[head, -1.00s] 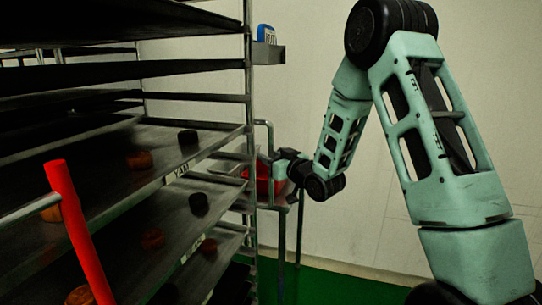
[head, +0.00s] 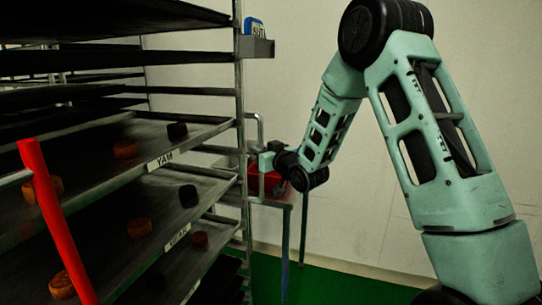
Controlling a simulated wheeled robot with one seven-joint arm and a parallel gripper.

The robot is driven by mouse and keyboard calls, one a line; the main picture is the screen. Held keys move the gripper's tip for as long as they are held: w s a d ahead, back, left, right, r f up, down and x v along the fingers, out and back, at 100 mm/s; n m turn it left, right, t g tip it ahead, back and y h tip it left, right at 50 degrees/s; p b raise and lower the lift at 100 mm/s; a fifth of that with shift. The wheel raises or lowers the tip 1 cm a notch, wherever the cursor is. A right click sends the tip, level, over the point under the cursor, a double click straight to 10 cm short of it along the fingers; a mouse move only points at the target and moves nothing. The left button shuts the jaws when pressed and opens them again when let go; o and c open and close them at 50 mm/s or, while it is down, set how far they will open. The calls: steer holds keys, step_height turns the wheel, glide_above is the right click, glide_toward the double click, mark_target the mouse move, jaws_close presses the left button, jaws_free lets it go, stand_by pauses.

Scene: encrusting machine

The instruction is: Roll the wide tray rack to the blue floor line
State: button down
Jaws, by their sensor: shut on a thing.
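The wide tray rack (head: 240,120) fills the left of the head view. It is a tall metal frame with several dark trays, some holding round brown and black pieces. Labels, one reading "YAM", are on the tray edges. A bent metal handle (head: 261,128) stands out from its right upright. My gripper (head: 259,160) is at this handle, shut on it; the fingers are small and partly hidden. The blue floor line is not in view.
A table with a red container (head: 268,182) stands behind my gripper, close to the rack. A red bar (head: 56,220) crosses the rack at the front left. Green floor (head: 320,283) shows clear below, in front of a pale wall (head: 215,115).

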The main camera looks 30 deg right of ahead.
steer(key=shift+s+a+f, duration=0.1)
steer(key=shift+a, duration=0.1)
steer(key=c, duration=1.4)
jaws_free()
steer(key=shift+s+d, duration=0.1)
steer(key=shift+s, duration=0.05)
steer(key=shift+c, duration=0.2)
steer(key=s+d+b, duration=0.1)
steer(key=s+b, duration=1.3)
steer(key=s, duration=0.3)
steer(key=shift+s+d, duration=0.15)
steer(key=shift+s, duration=0.05)
